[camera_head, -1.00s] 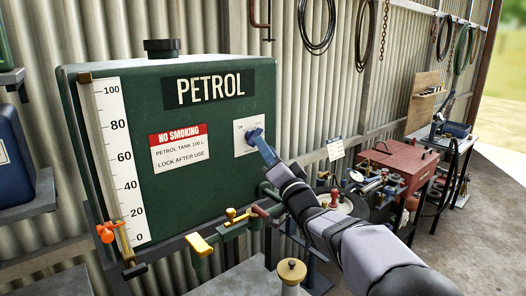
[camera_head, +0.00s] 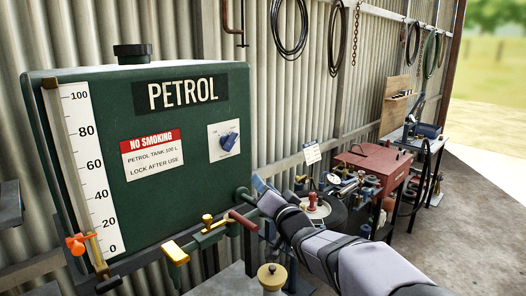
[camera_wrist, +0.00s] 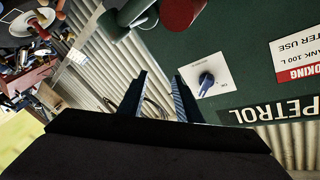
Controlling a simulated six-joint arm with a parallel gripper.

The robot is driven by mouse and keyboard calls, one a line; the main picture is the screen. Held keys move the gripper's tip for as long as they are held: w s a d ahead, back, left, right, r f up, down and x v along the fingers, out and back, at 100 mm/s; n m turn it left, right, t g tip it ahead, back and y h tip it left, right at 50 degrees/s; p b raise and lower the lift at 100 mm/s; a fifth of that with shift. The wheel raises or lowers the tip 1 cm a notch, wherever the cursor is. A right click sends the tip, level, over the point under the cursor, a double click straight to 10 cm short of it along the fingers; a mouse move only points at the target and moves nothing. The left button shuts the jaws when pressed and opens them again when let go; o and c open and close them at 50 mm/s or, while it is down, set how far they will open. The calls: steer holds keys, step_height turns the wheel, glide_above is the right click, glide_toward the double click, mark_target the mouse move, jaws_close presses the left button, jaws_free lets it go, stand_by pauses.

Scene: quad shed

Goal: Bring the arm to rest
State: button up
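My gripper (camera_head: 262,190) hangs in front of the lower right corner of the green petrol tank (camera_head: 85,122), below and to the right of the blue knob (camera_head: 229,141). The knob sits on a white plate on the tank's front, and nothing touches it. In the wrist view the two fingers (camera_wrist: 160,88) stand apart with nothing between them. The knob also shows there (camera_wrist: 206,84), to the right of the fingers and clear of them.
A red pipe handle (camera_head: 243,220) and a brass-handled tap (camera_head: 175,253) are close below and left of my gripper. A red toolbox (camera_head: 372,165) and a cluttered bench stand to the right. The concrete floor (camera_head: 455,230) at the right is open.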

steer(key=s+d+f+n+g+h, duration=0.1)
steer(key=s+d+f+g+h, duration=0.15)
steer(key=s+d+f, duration=0.35)
steer(key=s+d+f+g+h, duration=0.1)
steer(key=s+d+f+g, duration=0.2)
steer(key=f, duration=0.5)
steer(key=s+d+f+n+g+h, duration=0.1)
steer(key=s+d+f+g+h, duration=0.15)
steer(key=s+f, duration=0.35)
steer(key=s+d+f+n+g, duration=0.1)
steer(key=s+f+g, duration=0.3)
steer(key=s, duration=0.8)
steer(key=s+d+f+n+g, duration=0.1)
steer(key=s+f+g, duration=0.4)
steer(key=s, duration=0.7)
steer(key=shift+d+f, duration=0.85)
steer(key=shift+d, duration=0.05)
